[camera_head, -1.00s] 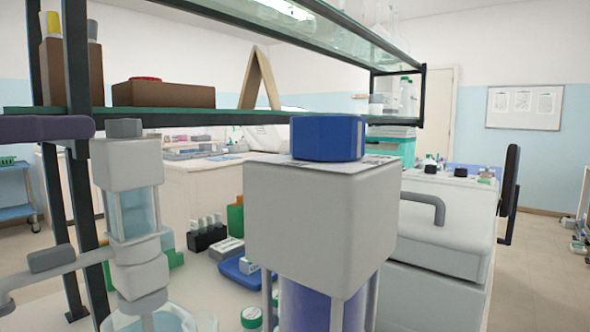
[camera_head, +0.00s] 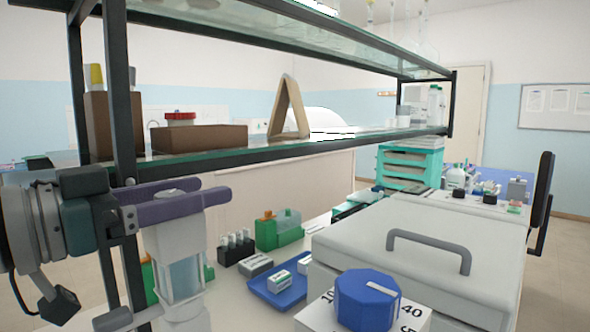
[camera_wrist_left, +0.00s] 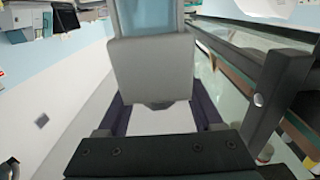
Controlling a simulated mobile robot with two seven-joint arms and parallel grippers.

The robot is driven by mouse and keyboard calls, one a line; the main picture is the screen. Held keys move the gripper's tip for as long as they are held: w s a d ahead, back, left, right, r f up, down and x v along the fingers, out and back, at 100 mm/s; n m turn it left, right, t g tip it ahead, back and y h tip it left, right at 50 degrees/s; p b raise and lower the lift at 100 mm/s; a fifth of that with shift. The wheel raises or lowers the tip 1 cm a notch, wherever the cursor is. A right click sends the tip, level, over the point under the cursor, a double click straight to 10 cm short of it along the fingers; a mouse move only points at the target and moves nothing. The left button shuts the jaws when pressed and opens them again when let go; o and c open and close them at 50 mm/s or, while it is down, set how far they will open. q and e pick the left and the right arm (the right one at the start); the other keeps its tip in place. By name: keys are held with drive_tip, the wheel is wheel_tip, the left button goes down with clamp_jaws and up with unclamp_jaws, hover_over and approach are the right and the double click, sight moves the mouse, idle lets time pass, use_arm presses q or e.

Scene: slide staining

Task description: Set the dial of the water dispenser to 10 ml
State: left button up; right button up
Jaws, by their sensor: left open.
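The water dispenser (camera_head: 176,240) stands at lower left in the head view, with a pale block on top and a clear, light-blue cylinder below. My left gripper (camera_head: 210,189), with purple fingers, is open at the top of this block. In the left wrist view the block (camera_wrist_left: 152,70) shows upside down, with my left gripper's fingers (camera_wrist_left: 160,112) on either side of its small grey dial (camera_wrist_left: 158,104). My right gripper is not in view.
A second device has a blue dial (camera_head: 367,300) with a scale showing 40. A blue tray (camera_head: 275,290), a green rack (camera_head: 278,232) and a lidded grey box (camera_head: 425,250) stand on the bench.

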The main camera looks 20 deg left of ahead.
use_arm(q)
drive_tip(key=shift+w+d, duration=0.2)
drive_tip(key=shift+w, duration=0.15)
clamp_jaws()
idle(0.4)
